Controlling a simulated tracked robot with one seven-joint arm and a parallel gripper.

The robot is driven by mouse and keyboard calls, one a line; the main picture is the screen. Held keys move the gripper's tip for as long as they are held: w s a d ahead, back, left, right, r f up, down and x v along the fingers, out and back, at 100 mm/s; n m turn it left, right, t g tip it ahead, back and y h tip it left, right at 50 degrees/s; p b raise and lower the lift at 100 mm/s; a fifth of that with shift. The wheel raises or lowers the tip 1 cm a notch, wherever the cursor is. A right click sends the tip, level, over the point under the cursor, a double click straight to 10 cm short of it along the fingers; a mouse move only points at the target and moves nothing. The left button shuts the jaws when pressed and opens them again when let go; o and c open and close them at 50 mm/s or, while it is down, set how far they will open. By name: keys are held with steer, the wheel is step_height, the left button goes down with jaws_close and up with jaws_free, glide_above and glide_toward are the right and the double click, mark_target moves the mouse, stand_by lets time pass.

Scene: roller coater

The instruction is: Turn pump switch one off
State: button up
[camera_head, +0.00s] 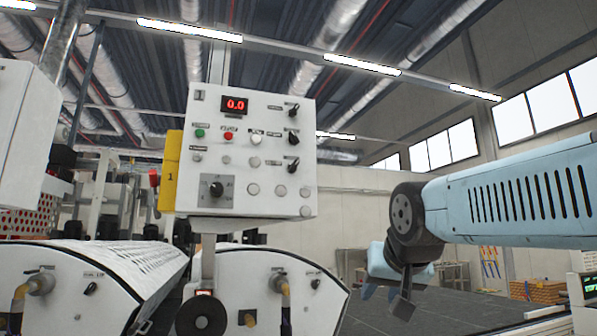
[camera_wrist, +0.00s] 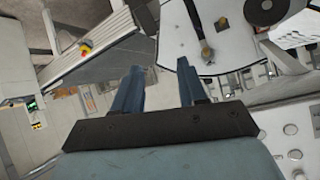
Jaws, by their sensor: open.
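Two small black knobs on the white machine end covers look like pump switches: one on the left cover (camera_head: 90,288) and one on the right cover (camera_head: 315,284). Their labels are too small to read, so I cannot tell which is pump switch one or how each is set. My gripper (camera_head: 386,293) hangs to the right of the right cover, apart from it. In the wrist view my gripper (camera_wrist: 158,82) is open, with nothing between its two blue fingers.
A white control panel (camera_head: 247,165) with a red display, buttons and black knobs stands above the covers. A black disc (camera_head: 201,314) hangs below it. Hoses (camera_head: 284,300) stick out of the covers.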

steer(key=w+a+r+t+y, duration=0.1)
steer(key=w+a+r+t, duration=0.15)
steer(key=r, duration=0.45)
steer(key=w+a+r+t, duration=0.1)
steer(key=w+a+r, duration=0.2)
steer(key=r, duration=0.4)
steer(key=m+t+y, duration=0.2)
steer(key=t+y, duration=0.1)
glide_toward(296, 166)
steer(key=x, duration=0.9)
steer(key=shift+w+a, duration=0.2)
steer(key=shift+w, duration=0.2)
